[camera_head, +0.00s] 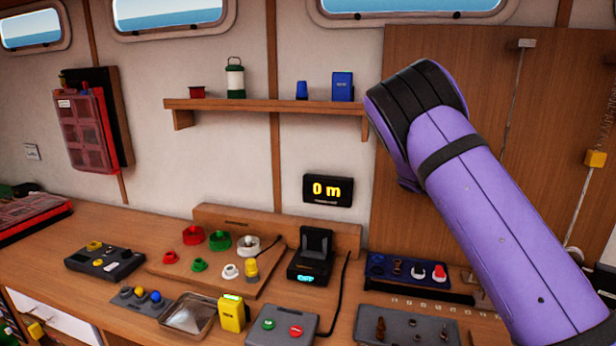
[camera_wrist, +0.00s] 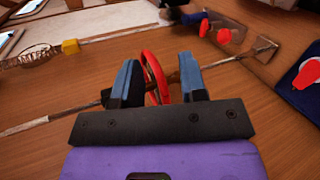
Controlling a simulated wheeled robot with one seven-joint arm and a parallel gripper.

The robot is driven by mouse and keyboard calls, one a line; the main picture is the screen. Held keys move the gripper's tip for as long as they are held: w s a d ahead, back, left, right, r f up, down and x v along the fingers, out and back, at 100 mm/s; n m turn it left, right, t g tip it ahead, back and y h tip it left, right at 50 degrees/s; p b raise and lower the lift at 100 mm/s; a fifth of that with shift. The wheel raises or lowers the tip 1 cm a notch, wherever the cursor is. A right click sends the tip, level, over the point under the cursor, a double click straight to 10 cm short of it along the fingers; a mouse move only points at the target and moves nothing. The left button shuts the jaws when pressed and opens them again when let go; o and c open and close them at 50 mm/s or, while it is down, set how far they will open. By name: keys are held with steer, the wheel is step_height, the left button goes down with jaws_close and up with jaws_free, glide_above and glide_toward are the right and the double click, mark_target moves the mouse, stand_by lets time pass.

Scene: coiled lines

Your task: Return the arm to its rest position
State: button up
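My purple arm (camera_head: 495,215) rises from the lower right of the head view and bends at a black joint in front of the wooden wall panel. My gripper's end is hidden in the head view. In the wrist view my gripper (camera_wrist: 158,64) has two blue fingers standing apart. A red loop (camera_wrist: 153,72) shows between the fingers, closer to the left one. There is a gap between it and the right finger. I cannot tell whether the loop touches the left finger. A thin rod or line crosses behind the fingers.
A wooden panel (camera_head: 440,120) with thin rods and a yellow block (camera_head: 595,158) is behind my arm. A shelf (camera_head: 270,106) with small items is left of it. Below, the bench holds a black charger (camera_head: 312,262), a yellow device (camera_head: 232,314) and a blue tray (camera_head: 385,272).

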steer(key=s+a+r+t+y, duration=0.3)
steer(key=s+r+y, duration=0.25)
steer(key=s, duration=0.55)
steer(key=s+a+r+t+y, duration=0.2)
steer(key=s+r+y, duration=0.4)
steer(key=s, duration=0.5)
steer(key=s+a+r+n+t, duration=0.1)
steer(key=s+a, duration=0.3)
steer(key=s, duration=0.4)
steer(key=s+a+r+n+t+y, duration=0.1)
steer(key=s+a+t, duration=0.3)
steer(key=s, duration=0.5)
steer(key=shift+v, duration=0.9)
steer(key=shift+w+r, duration=0.1)
steer(key=shift+w, duration=0.1)
